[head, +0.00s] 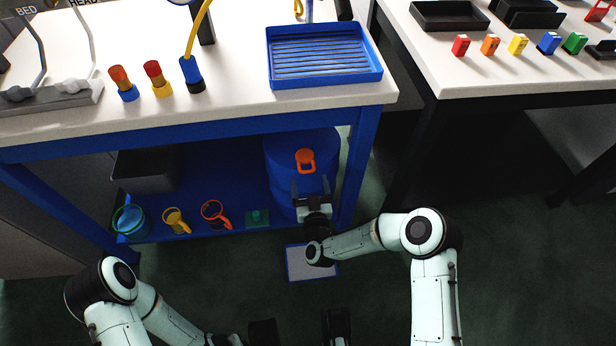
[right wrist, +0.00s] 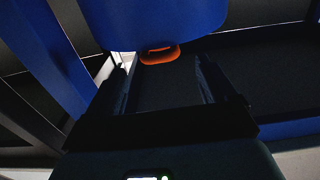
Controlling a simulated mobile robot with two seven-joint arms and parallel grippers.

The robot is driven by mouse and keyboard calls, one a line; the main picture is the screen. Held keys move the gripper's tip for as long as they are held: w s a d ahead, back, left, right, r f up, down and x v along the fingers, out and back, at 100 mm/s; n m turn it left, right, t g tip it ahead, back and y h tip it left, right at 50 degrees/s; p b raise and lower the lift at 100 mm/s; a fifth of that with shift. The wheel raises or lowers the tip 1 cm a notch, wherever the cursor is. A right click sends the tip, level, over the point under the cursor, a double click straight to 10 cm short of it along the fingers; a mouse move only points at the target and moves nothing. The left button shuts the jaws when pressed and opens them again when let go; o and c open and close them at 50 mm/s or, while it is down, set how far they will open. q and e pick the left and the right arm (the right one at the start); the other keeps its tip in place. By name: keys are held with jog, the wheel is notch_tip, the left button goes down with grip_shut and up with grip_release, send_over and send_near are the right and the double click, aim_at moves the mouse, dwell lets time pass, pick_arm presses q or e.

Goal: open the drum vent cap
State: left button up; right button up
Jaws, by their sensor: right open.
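The blue drum (head: 280,160) stands on the lower shelf under the workbench. An orange ring-shaped vent cap (head: 305,160) is on it, and it also shows in the right wrist view (right wrist: 160,55). My right gripper (head: 311,182) is open and empty, just below the cap in the head view. In the right wrist view the cap appears beyond the fingertips and between their lines, apart from both fingers. The drum (right wrist: 150,22) fills the top of that view. My left arm is at lower left in the head view; its gripper cannot be made out clearly.
The workbench top (head: 230,105) overhangs the shelf, and a blue leg (head: 361,150) stands close right of the drum. A blue-edged panel (head: 300,268) lies below my right gripper.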

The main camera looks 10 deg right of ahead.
aim_at(308, 173)
jog(key=shift+w+b, duration=0.45)
jog(key=shift+w, duration=1.35)
pick_arm(q)
jog(key=shift+s+a+f+g, duration=0.1)
jog(key=shift+s+f+g, duration=0.2)
jog(key=shift+s, duration=0.25)
jog(key=shift+s+f+g, duration=0.2)
jog(key=shift+s+f, duration=0.1)
jog(key=shift+s, duration=0.25)
